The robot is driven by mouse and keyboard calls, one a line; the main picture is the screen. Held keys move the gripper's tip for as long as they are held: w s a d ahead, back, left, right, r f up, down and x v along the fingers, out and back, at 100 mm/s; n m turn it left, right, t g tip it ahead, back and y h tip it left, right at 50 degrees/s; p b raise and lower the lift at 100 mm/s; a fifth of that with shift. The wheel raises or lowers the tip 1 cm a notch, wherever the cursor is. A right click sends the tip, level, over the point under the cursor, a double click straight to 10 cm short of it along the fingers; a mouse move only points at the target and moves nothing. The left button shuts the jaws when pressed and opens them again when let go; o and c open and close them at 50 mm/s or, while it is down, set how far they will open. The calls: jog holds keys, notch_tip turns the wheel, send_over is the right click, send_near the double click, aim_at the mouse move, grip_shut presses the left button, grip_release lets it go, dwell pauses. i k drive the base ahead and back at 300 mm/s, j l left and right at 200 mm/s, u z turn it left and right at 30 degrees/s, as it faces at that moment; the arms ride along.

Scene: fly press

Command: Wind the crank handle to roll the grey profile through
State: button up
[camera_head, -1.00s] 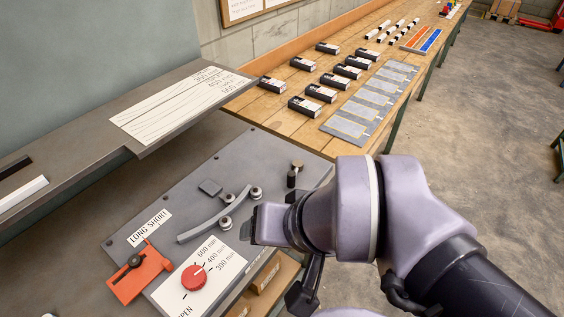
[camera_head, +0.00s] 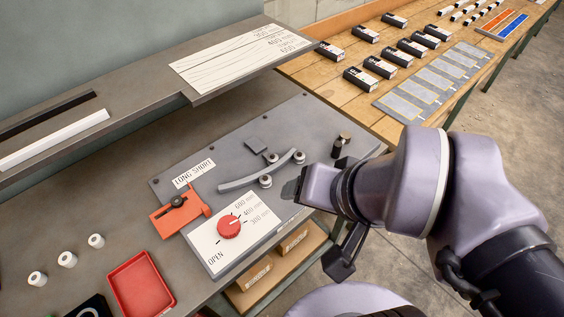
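The grey profile (camera_head: 242,182) is a curved bar lying among three small rollers on the grey plate (camera_head: 215,160). One roller (camera_head: 265,182) is on its near side and one (camera_head: 299,157) is by its right end. A short black upright grip (camera_head: 337,149), which looks like the crank handle, stands right of the rollers beside a metal-topped post (camera_head: 345,138). My gripper (camera_head: 291,190) is over the plate's right edge, just right of and nearer than the profile, apart from the black grip. Its fingers are dark and seen side-on, so their opening is unclear.
A red tray (camera_head: 141,284) and white rollers (camera_head: 67,260) lie on the bench. A raised shelf (camera_head: 150,110) runs behind. A wooden table (camera_head: 340,100) with black boxes stands beyond.

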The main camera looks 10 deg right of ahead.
aim_at(344, 136)
jog(key=k+j+z, duration=0.15)
jog(key=j+z, duration=0.3)
jog(key=k+j+z, duration=0.15)
jog(key=j+z, duration=0.3)
jog(key=i+l+u, duration=0.1)
jog(key=i, duration=0.25)
